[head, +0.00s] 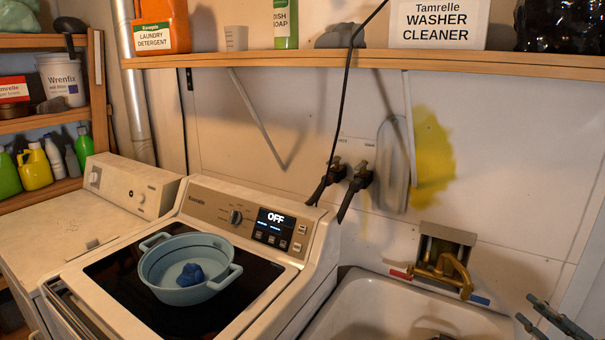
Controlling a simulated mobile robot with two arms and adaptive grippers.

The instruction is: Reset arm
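My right gripper (526,308) shows at the lower right corner, beside the sink. Its two dark fingertips are apart with nothing seen between them, and the rest of it is cut off by the frame edge. My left gripper is not in view. A light blue pot (170,291) with two handles stands on the black top of the washer (110,309), far to the left of my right gripper. A dark blue lump (190,275), perhaps a cloth or sponge, lies in the pot.
A white sink (360,292) with a brass faucet (440,272) lies at the lower right, close to my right gripper. A wooden shelf (290,62) with bottles and boxes runs along the wall. Another shelf unit (98,100) stands at the left.

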